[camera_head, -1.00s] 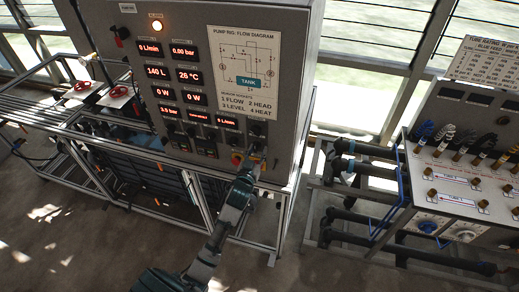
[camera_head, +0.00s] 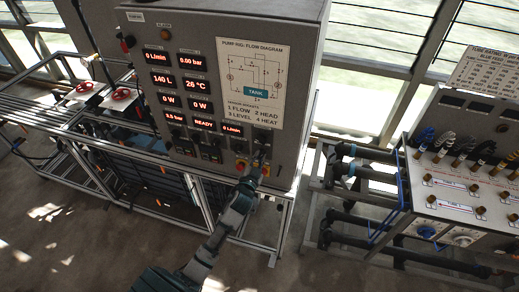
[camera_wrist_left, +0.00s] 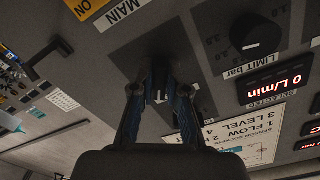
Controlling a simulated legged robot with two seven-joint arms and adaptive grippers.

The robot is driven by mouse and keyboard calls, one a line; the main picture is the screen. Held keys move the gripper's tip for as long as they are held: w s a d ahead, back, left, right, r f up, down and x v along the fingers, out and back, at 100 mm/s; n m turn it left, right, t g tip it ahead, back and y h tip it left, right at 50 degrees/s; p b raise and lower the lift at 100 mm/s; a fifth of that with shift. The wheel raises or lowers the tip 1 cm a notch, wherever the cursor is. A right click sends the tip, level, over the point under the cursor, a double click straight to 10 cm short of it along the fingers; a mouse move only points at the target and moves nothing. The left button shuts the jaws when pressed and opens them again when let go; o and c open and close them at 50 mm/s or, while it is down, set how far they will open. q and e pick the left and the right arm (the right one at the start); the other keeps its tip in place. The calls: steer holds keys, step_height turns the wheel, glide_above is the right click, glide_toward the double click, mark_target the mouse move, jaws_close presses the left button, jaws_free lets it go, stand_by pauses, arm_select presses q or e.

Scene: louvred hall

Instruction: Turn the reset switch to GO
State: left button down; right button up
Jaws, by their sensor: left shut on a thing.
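My left gripper (camera_head: 257,162) is at the lower right of the grey control panel (camera_head: 305,75). In the wrist view its two fingers (camera_wrist_left: 160,97) are closed around a small dark rotary switch (camera_wrist_left: 158,92) with a pale mark on its front. I take this to be the reset switch; its label and the word GO are hidden or unreadable. A black LIMIT knob (camera_wrist_left: 252,36) sits beside it in the wrist view, apart from the fingers. A small display (camera_head: 204,125) on the panel reads READY. My right gripper is not in view.
A red and yellow button (camera_head: 240,164) is close to my left gripper. A MAIN label (camera_wrist_left: 122,12) shows in the wrist view. A pipe rack (camera_head: 365,180) and a bench with hose fittings (camera_head: 460,185) stand to the right. Red handwheels (camera_head: 121,95) are at left.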

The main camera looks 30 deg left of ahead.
arm_select(q)
steer(key=c, duration=1.4)
jaws_free()
steer(key=shift+r, duration=0.1)
steer(key=o, duration=0.3)
steer(key=shift+s+d, duration=0.1)
steer(key=shift+s+d+r, duration=0.1)
steer(key=shift+d, duration=0.05)
steer(key=p+v, duration=0.1)
steer(key=v, duration=0.6)
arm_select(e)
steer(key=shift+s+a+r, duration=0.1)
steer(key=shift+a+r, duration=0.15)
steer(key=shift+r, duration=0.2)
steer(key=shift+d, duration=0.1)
